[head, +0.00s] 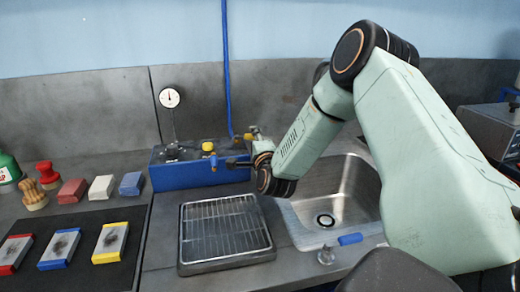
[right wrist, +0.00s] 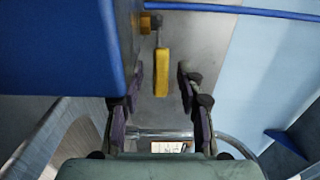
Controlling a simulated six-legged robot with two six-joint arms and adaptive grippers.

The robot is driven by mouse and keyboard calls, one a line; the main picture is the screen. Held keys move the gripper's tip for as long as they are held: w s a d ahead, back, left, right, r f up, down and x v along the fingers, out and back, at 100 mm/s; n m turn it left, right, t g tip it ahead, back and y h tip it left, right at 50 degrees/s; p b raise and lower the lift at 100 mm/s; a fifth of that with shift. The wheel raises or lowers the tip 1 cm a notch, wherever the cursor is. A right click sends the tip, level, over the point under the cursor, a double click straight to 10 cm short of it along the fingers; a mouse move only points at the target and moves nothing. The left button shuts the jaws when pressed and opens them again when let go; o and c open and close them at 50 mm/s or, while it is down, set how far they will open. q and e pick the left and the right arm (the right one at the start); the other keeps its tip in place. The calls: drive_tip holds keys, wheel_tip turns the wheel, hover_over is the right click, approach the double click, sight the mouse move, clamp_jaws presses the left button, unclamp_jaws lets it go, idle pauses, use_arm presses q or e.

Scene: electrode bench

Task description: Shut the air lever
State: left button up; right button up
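The air lever (right wrist: 162,72) is a yellow handle on a thin metal stem, beside the blue box (right wrist: 62,50) in the right wrist view. In the head view a small yellow part (head: 248,136), probably this lever, shows at the right end of the blue box (head: 187,177), partly hidden by my arm. My right gripper (right wrist: 160,84) is open, with its fingers on either side of the lever in the picture. I see a gap on both sides and cannot tell the depth. In the head view my right gripper (head: 238,162) is small and dark at the box's right end.
A blue hose (head: 227,70) runs down the wall behind the box. A gauge (head: 169,97) stands behind. Coloured blocks (head: 101,188) are at left.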

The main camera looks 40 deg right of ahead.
drive_tip(key=v, duration=1)
drive_tip(key=shift+s+a+r, duration=0.15)
drive_tip(key=shift+s+r, duration=0.05)
drive_tip(key=shift+s, duration=0.05)
